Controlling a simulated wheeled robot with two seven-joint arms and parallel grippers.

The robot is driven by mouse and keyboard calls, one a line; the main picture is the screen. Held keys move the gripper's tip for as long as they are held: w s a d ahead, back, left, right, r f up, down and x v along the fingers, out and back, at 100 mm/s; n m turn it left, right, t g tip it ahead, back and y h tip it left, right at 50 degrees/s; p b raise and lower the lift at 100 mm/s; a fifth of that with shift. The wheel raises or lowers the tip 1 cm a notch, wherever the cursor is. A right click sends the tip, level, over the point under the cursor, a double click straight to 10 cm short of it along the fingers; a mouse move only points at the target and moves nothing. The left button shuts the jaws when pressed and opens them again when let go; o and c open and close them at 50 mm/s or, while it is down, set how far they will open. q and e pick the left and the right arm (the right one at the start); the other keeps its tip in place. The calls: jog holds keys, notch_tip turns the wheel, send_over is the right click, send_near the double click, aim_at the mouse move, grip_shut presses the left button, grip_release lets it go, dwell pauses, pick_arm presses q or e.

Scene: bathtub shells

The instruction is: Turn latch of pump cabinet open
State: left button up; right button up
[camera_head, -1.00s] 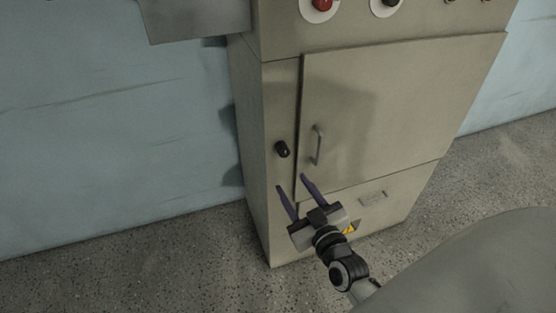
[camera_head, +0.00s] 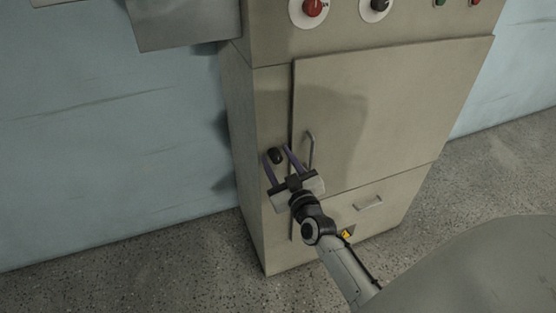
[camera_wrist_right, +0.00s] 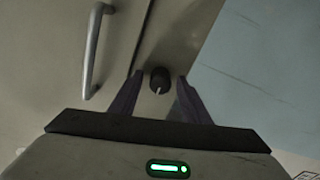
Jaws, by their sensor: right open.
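The pump cabinet (camera_head: 400,110) is a tall beige box with a large closed door. Its latch is a small black knob (camera_head: 275,156) on the narrow strip left of the door. My right gripper (camera_head: 277,153) is open, with its purple fingers at the knob, one on each side of it in the picture. In the right wrist view the knob (camera_wrist_right: 160,80), with a white mark, shows between the two fingertips (camera_wrist_right: 160,83). I cannot tell whether either finger touches it. My left gripper is not in view.
A metal door handle (camera_head: 311,150) stands out just right of the fingers. A lower panel has a small recessed pull (camera_head: 368,203). Red (camera_head: 313,8) and black (camera_head: 378,5) control knobs sit above the door. Speckled floor is clear around the cabinet.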

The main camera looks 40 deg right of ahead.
jog(key=shift+c, duration=0.3)
jog(key=c, duration=1)
jog(key=m+p, duration=0.1)
jog(key=m, duration=0.7)
jog(key=shift+m, duration=0.3)
jog(key=m, duration=0.4)
jog(key=shift+f+m, duration=0.1)
jog(key=shift+m, duration=0.2)
jog(key=m, duration=0.4)
jog(key=shift+s+d+m, duration=0.1)
jog(key=shift+m, duration=0.2)
